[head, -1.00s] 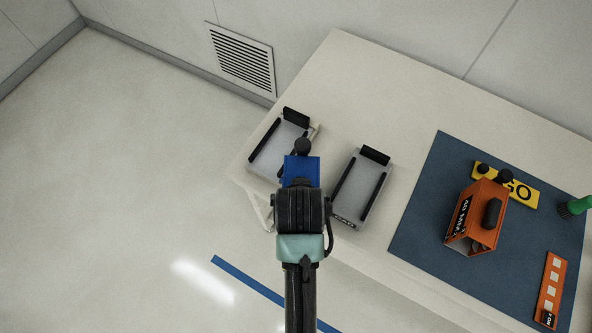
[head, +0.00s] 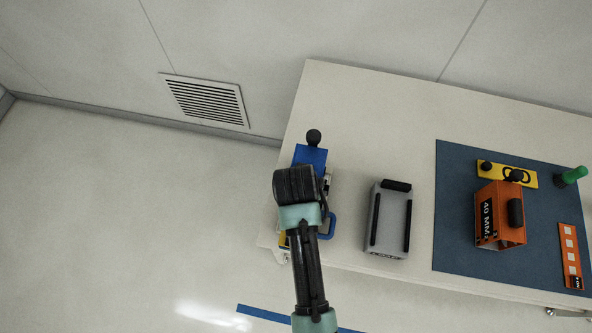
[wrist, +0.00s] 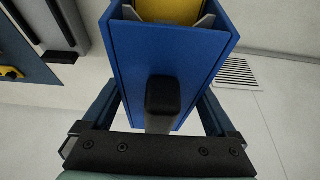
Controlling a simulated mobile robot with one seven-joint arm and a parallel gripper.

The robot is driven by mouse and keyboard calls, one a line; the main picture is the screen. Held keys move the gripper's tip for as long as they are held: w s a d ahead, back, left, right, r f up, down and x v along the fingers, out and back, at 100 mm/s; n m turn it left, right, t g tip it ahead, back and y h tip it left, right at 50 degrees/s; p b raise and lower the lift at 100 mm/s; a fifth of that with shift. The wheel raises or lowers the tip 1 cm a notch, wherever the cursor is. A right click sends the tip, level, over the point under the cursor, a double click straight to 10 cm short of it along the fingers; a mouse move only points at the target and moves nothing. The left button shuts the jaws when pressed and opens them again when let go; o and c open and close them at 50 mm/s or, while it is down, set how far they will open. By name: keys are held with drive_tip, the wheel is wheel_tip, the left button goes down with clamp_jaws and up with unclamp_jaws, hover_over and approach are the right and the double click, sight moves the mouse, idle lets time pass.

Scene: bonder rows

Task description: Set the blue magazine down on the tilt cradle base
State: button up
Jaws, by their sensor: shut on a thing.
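The blue magazine (head: 311,156) is in my gripper (head: 305,172), over the left end of the table in the head view. In the wrist view the blue magazine (wrist: 205,60) fills the middle, with a dark knob on its near face and yellow inside. My gripper (wrist: 160,110) is shut on it. A grey cradle base (head: 391,225) with black rails stands to the right, empty. The other grey cradle base, at the left, is almost wholly hidden under the arm and magazine. I cannot tell whether the magazine touches it, nor which base tilts.
A blue mat (head: 455,205) at the right holds an orange box (head: 490,225), a yellow plate (head: 520,177), an orange strip (head: 570,250) and a green-handled tool (head: 572,176). The table (head: 375,120) is bare behind the cradles. A wall vent (head: 205,100) is beyond the table.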

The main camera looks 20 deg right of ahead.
drive_tip(key=shift+s+d+r, duration=0.1)
drive_tip(key=shift+d+r, duration=0.05)
drive_tip(key=shift+f+b, duration=0.7)
drive_tip(key=shift+f, duration=0.6)
drive_tip(key=shift+p, duration=0.3)
drive_tip(key=shift+f, duration=0.15)
drive_tip(key=shift+f+b, duration=0.9)
drive_tip(key=shift+f, duration=0.2)
drive_tip(key=shift+f, duration=0.15)
idle(0.5)
drive_tip(key=shift+f+b, duration=0.35)
drive_tip(key=shift+f, duration=0.3)
